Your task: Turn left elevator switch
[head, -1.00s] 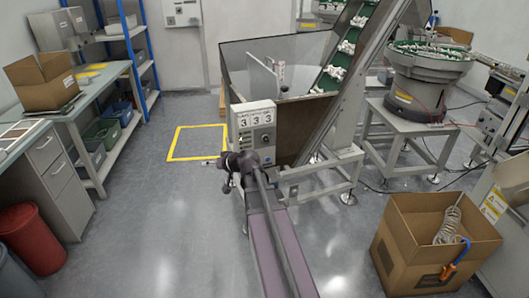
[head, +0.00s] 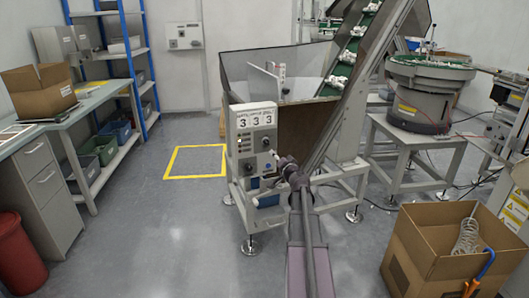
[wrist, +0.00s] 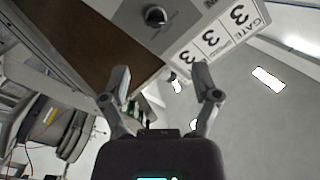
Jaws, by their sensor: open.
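The elevator control box (head: 253,150) stands at the feeder's lower front, under a white plate reading 333. Its face carries small buttons, a round knob (head: 266,141) and a blue spot lower down.
The hopper and inclined conveyor (head: 352,75) rise behind the box. A cardboard box (head: 425,255) with coiled cable stands on the floor at right. A workbench (head: 95,100) is at left. The floor around the yellow square (head: 195,162) is clear.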

